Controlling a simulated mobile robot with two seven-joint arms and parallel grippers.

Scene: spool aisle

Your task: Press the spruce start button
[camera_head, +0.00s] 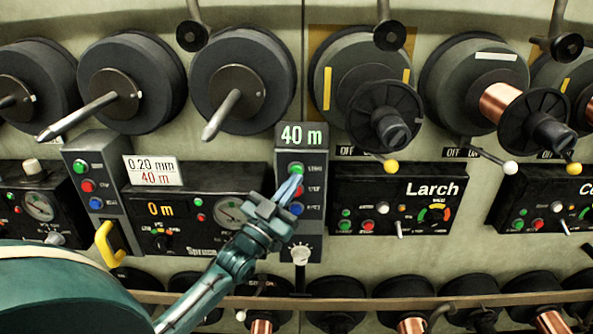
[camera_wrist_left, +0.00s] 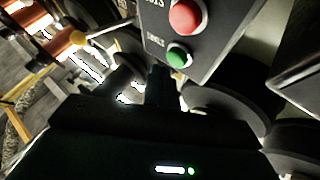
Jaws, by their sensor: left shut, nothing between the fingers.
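The Spruce panel (camera_head: 185,205) has a gauge and shows "0 m". A grey button box (camera_head: 285,240) with a lit "40 m" display (camera_head: 302,136) adjoins it on the right. Its green button (camera_head: 296,168) is at the top, above a red one and a blue one (camera_head: 297,209). My left gripper (camera_head: 292,185) is shut and empty, its tips just below the green button and partly over the red one. In the left wrist view, the dark fingers (camera_wrist_left: 158,85) are close to the green button (camera_wrist_left: 178,55); the red button (camera_wrist_left: 186,15) is beyond. I cannot tell whether they touch. My right gripper is not in view.
Spool shafts (camera_head: 222,115) jut out above the panels. A second button box (camera_head: 75,150) with a yellow handle (camera_head: 108,244) stands left of Spruce. The Larch panel (camera_head: 400,195) is to the right. A rail (camera_head: 400,302) runs below, with spools behind it.

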